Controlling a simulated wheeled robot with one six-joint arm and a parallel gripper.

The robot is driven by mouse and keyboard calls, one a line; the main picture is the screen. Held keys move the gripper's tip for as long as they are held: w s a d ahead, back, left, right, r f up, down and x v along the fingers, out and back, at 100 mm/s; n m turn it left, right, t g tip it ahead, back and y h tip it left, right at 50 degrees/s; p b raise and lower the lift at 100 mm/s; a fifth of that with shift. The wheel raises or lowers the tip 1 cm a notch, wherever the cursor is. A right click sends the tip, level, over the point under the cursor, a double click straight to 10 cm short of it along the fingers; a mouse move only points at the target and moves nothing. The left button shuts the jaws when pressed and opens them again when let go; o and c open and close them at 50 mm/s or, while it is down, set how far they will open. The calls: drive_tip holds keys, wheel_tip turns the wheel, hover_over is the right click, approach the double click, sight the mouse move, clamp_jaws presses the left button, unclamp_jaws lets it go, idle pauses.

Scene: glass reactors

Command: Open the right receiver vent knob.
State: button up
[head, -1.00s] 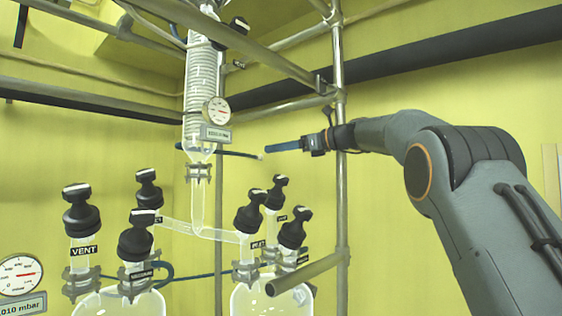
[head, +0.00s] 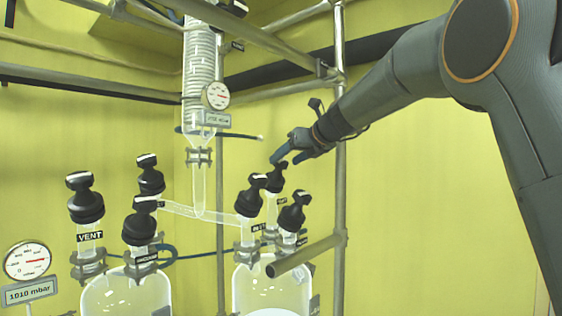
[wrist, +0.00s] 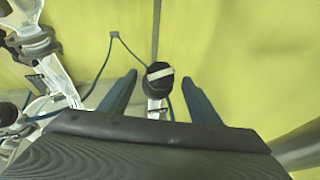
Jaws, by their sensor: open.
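The right receiver (head: 285,285) is a glass vessel with several black knobs on its necks. Its rear knob (head: 274,180) has a pale stripe on top; the small labels are too blurred to read surely, so I cannot confirm which is the vent. My gripper (head: 279,159) is open just above this rear knob, pointing down and left. In the wrist view, a black knob (wrist: 157,83) with a white bar across its top lies between the two spread blue fingers, with a gap on each side. Contact is not visible.
The front-left knob (head: 252,196) and right knob (head: 294,211) stand close by on the same receiver. A metal rail (head: 305,254) crosses in front, and a vertical pole (head: 341,195) stands right. The glass condenser (head: 199,75) hangs to the left.

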sight(283, 161)
drive_tip(key=shift+p+x, duration=0.55)
drive_tip(key=shift+x, duration=1.6)
drive_tip(key=shift+r, duration=0.1)
drive_tip(key=c, duration=1.1)
